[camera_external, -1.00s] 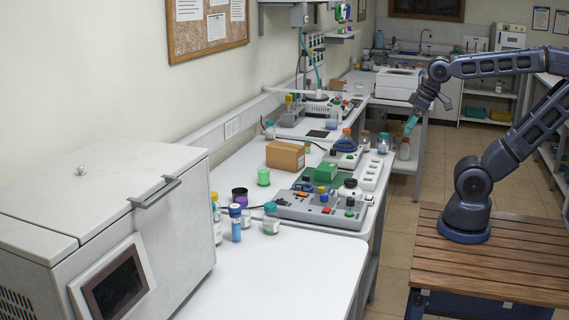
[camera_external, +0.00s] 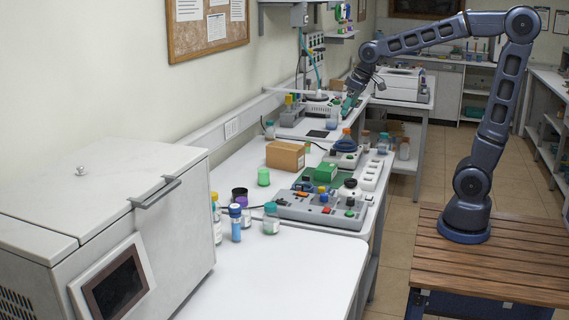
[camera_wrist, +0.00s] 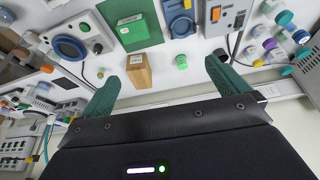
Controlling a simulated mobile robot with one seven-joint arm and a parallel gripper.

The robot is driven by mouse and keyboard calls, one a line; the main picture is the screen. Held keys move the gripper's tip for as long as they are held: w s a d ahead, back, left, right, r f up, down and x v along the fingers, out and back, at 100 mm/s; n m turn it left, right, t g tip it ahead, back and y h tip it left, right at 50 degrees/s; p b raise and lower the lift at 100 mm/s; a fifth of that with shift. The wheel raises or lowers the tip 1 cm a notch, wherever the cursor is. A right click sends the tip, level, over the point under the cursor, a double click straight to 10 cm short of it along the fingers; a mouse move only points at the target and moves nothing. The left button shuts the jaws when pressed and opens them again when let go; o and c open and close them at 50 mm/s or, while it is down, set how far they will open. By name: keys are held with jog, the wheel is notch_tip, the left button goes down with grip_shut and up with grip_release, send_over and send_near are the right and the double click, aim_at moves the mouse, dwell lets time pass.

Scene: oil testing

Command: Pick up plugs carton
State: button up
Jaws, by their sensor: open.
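The plugs carton appears to be the brown cardboard box (camera_external: 285,155) on the white bench, left of the grey device panel. It also shows in the wrist view (camera_wrist: 139,72), upper left of centre, between the fingers in the picture but beyond them. My gripper (camera_external: 349,104) is over the far part of the bench, beyond the carton and to its right. In the wrist view its two teal fingers (camera_wrist: 160,76) are spread apart with nothing between them. The gripper does not touch the carton.
A green cup (camera_external: 263,177) stands close by the carton. A green box (camera_external: 326,171) and the grey control panel (camera_external: 318,208) lie to its right. Several bottles stand at the near left, beside a large grey cabinet (camera_external: 110,225). The near bench top (camera_external: 275,275) is clear.

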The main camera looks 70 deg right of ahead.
jog(key=w+d+f, duration=0.3)
jog(key=w, duration=0.4)
jog(key=w+d+f, duration=0.2)
jog(key=w+d, duration=0.2)
jog(key=w, duration=0.4)
jog(key=m, duration=0.1)
send_near(285, 146)
jog(key=shift+w+d+f+g, duration=0.2)
jog(key=shift+w+f+g, duration=0.1)
jog(key=shift+f, duration=0.1)
jog(key=shift+w+d+f, duration=0.2)
jog(key=shift+f, duration=0.2)
jog(key=x, duration=1)
jog(key=shift+f, duration=0.2)
jog(key=c, duration=1.1)
jog(key=shift+r, duration=0.15)
